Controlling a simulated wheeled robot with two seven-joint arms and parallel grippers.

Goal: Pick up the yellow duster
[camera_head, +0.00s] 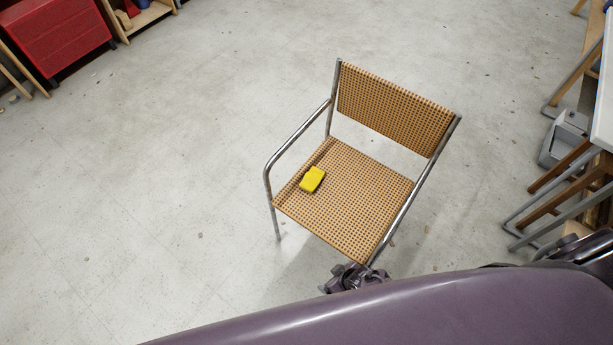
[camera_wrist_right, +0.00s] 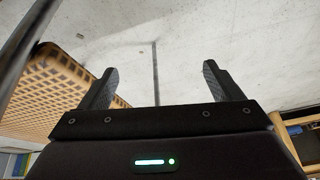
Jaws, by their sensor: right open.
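The yellow duster (camera_head: 312,180) lies on the woven seat of a chair (camera_head: 350,210), towards the seat's left side in the head view. My right gripper (camera_head: 350,277) is at the near edge of the chair, low in the head view and partly hidden by my own arm. In the right wrist view, my right gripper (camera_wrist_right: 172,85) has its two fingers wide apart with nothing between them. The chair's woven seat (camera_wrist_right: 60,90) is to the left of the fingers there. The duster is not in the right wrist view. My left gripper is not in view.
The chair has metal tube armrests (camera_head: 295,138) and a woven backrest (camera_head: 392,108). A red cabinet (camera_head: 60,40) stands at the upper left. A table with wooden and metal legs (camera_head: 570,180) stands at the right. The floor left of the chair is clear.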

